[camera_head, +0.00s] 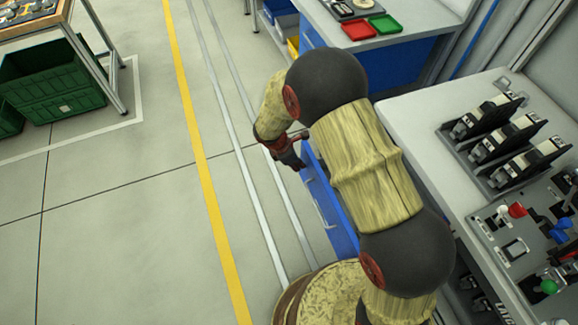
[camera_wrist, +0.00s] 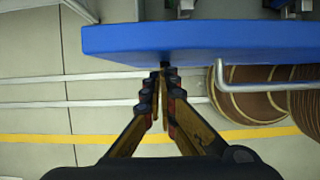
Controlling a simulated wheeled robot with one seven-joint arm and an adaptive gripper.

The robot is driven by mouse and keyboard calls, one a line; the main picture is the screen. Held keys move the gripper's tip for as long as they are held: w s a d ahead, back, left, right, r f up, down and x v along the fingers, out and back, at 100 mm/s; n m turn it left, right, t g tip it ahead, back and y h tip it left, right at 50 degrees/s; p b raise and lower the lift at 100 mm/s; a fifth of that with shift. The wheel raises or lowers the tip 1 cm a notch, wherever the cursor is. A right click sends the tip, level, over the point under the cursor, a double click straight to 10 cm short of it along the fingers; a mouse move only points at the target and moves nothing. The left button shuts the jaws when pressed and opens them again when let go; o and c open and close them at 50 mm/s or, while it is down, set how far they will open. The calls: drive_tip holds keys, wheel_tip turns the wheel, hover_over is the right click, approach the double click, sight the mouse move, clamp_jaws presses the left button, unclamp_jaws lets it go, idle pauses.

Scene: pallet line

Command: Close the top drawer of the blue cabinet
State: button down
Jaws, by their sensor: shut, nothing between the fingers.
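The blue drawer front (camera_head: 327,196) shows in the head view, standing out from under the grey worktop and partly hidden by my arm. In the wrist view the blue drawer front (camera_wrist: 200,38) spans the top right, with a metal bar handle (camera_wrist: 222,75) on its right part. My gripper (camera_head: 300,163) is at the far end of the drawer front in the head view. In the wrist view my gripper (camera_wrist: 164,72) is shut and empty, its fingertips at the front's lower edge, left of the handle. I cannot tell whether they touch it.
The grey worktop (camera_head: 405,120) on the right carries black devices (camera_head: 490,120) and a control panel. Another bench holds a red tray (camera_head: 358,30) and a green tray (camera_head: 385,24). A green crate (camera_head: 55,85) stands at far left. The floor with the yellow line (camera_head: 200,160) is clear.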

drive_tip(key=w+d+p, duration=0.2)
drive_tip(key=w+d, duration=0.1)
drive_tip(key=d, duration=0.7)
drive_tip(key=w+d+p, duration=0.2)
drive_tip(key=d+p, duration=0.1)
drive_tip(key=d, duration=0.7)
drive_tip(key=w+d+p, duration=0.2)
drive_tip(key=w+d, duration=0.1)
drive_tip(key=d, duration=0.7)
drive_tip(key=shift+w+p, duration=0.3)
drive_tip(key=shift+w, duration=0.05)
drive_tip(key=shift+a, duration=0.1)
drive_tip(key=s+a+r+p, duration=0.2)
drive_tip(key=a+r, duration=0.5)
drive_tip(key=r, duration=0.2)
drive_tip(key=shift+s+a+p, duration=0.15)
drive_tip(key=shift+p, duration=0.15)
drive_tip(key=shift+r, duration=0.1)
